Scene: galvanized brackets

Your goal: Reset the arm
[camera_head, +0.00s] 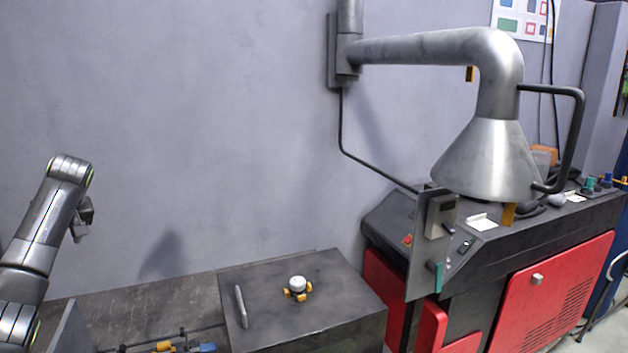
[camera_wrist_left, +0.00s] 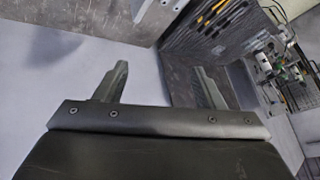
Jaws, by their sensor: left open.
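My left arm (camera_head: 48,225) comes in from the left in the head view, raised in front of the grey wall. Its gripper (camera_head: 82,222) is small and partly turned away there, well above the workbench and touching nothing. In the left wrist view the gripper (camera_wrist_left: 165,85) shows two fingers spread wide apart with nothing between them. My right gripper is not in either view.
A dark box (camera_head: 330,312) carries a white-and-yellow knob and a metal handle. A red and black machine (camera_head: 540,290) stands right, under a metal extraction hood (camera_head: 488,165). The workbench (camera_head: 140,305) has tools at its front. Open space surrounds my left gripper.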

